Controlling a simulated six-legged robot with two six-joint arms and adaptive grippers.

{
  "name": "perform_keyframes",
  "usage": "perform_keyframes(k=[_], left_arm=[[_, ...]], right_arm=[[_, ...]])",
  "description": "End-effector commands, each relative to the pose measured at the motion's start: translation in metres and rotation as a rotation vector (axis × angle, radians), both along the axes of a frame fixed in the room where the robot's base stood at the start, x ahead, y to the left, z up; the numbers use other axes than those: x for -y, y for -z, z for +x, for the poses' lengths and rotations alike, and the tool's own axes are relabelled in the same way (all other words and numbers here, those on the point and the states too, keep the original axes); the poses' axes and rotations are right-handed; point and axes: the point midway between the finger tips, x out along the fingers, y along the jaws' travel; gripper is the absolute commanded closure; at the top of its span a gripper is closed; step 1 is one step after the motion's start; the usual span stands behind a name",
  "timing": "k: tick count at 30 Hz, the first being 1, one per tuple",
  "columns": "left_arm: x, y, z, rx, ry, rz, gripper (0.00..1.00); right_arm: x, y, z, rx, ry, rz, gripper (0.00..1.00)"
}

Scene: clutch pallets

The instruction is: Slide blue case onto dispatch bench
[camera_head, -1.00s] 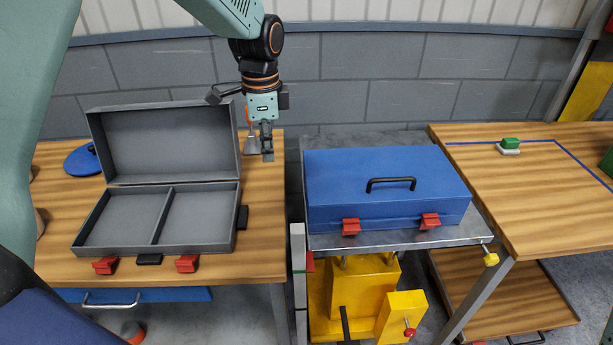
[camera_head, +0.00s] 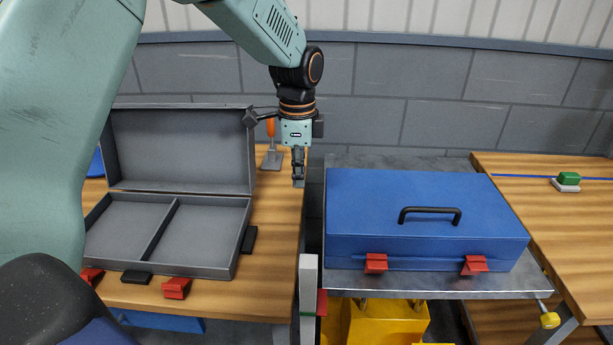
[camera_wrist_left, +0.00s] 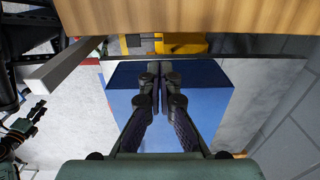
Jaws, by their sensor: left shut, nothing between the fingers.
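The blue case (camera_head: 420,205) is closed and lies flat on the grey metal top of a lift table (camera_head: 440,286). Its black handle is on top and two red latches face me. The wooden bench with a blue line (camera_head: 560,235) stands to the right of the lift table, likely the dispatch bench. My left gripper (camera_head: 298,182) points down, shut and empty, just left of the case and apart from it. In the left wrist view my shut fingers (camera_wrist_left: 160,72) show in front of the blue case (camera_wrist_left: 212,112). My right gripper is not in view.
An open grey case (camera_head: 200,235) with two compartments lies on the left wooden bench (camera_head: 270,260). A tool with an orange handle (camera_head: 271,150) stands behind it. A green-topped block (camera_head: 568,181) sits on the right bench. A narrow gap separates the left bench from the lift table.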

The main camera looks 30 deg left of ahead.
Motion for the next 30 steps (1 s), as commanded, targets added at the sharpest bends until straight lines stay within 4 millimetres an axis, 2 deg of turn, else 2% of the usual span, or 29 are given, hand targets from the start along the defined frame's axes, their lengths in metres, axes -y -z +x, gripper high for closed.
perform_keyframes(k=[1,11,19,30], left_arm=[[0.000,0.013,-0.001,-0.004,0.000,0.000,1.00],[0.001,0.074,0.000,-0.004,0.000,0.000,1.00],[0.032,0.072,0.018,0.000,0.002,0.002,1.00],[0.038,0.072,0.021,0.000,0.000,0.000,1.00]], right_arm=[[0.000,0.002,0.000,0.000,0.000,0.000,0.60],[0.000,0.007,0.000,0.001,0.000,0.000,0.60],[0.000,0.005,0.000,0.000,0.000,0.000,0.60],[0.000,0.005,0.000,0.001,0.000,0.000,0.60]])
